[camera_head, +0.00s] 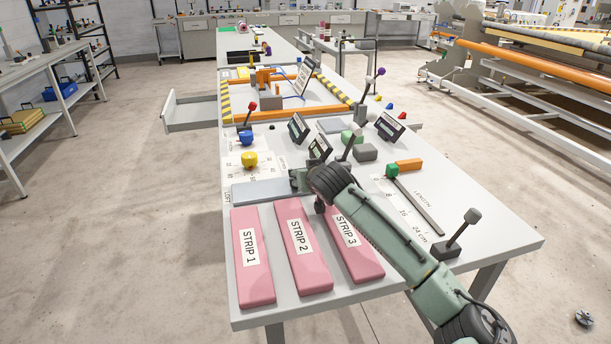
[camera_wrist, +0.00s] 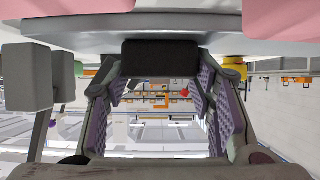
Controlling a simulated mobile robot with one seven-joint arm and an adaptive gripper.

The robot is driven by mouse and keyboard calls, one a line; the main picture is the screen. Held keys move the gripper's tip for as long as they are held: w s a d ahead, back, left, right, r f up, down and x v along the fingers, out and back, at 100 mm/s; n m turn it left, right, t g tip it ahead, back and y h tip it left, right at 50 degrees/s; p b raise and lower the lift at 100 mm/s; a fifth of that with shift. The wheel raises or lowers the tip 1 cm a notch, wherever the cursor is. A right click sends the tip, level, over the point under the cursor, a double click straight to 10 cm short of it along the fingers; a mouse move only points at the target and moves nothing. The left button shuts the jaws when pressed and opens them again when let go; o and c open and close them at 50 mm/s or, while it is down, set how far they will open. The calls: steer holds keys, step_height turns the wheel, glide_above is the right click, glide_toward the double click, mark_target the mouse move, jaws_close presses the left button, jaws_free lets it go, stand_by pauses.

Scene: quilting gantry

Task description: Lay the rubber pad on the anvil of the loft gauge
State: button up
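In the head view my gripper (camera_head: 300,181) is low over the table, behind the pink strips and at the right end of a flat blue-grey plate (camera_head: 258,193). The wrist view is upside down. There a black block (camera_wrist: 160,58), which looks like the rubber pad, spans the gap between my fingertips (camera_wrist: 158,85), and they appear shut on its two sides. Its clearance from the surface is unclear. The word LOFT is printed near the plate. A tilted display (camera_head: 320,148) stands just beyond my gripper. My arm and gripper hide much there, and I cannot make out the anvil.
Pink strips (camera_head: 253,256) lie on the table's near end. A yellow knob (camera_head: 250,159) and a blue knob (camera_head: 246,138) stand to the left. A grey lever (camera_head: 355,137), a dark grey block (camera_head: 366,152) and a length rule (camera_head: 416,206) are to the right.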

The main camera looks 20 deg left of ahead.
steer(key=o, duration=0.5)
steer(key=shift+c, duration=0.2)
steer(key=shift+r, duration=0.1)
steer(key=shift+r, duration=0.15)
steer(key=b+v, duration=0.3)
steer(key=v, duration=0.9)
steer(key=shift+d, duration=0.1)
